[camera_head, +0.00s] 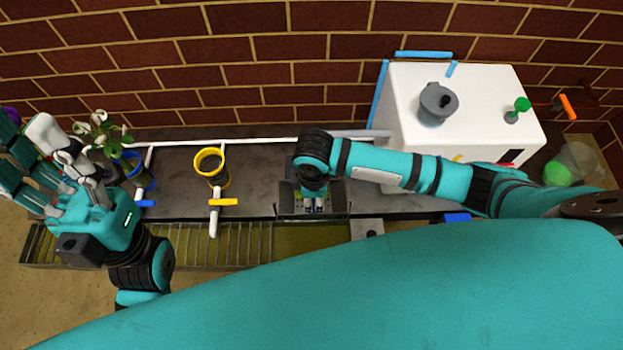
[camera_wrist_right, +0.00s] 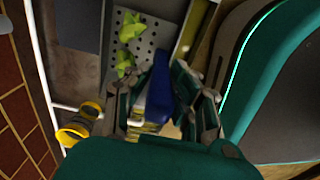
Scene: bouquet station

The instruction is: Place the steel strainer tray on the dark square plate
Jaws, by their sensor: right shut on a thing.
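The steel strainer tray (camera_wrist_right: 150,42) is a grey perforated sheet with yellow-green pieces on it, seen in the right wrist view. A blue part (camera_wrist_right: 158,88), apparently its handle, lies between the fingers of my right gripper (camera_wrist_right: 160,108), which is shut on it. In the head view my right gripper (camera_head: 314,204) points down at the near side of a dark rectangular tray or recess (camera_head: 341,206), and hides much of what is inside. I cannot tell which surface is the dark square plate. My left gripper (camera_head: 45,160) is open and empty at the far left.
A white box (camera_head: 470,90) with a grey pot (camera_head: 437,105) stands at the back right. A yellow-rimmed cup (camera_head: 211,166) is left of the right gripper. A potted plant (camera_head: 105,135) is near my left gripper. A slotted grate (camera_head: 215,245) runs along the front.

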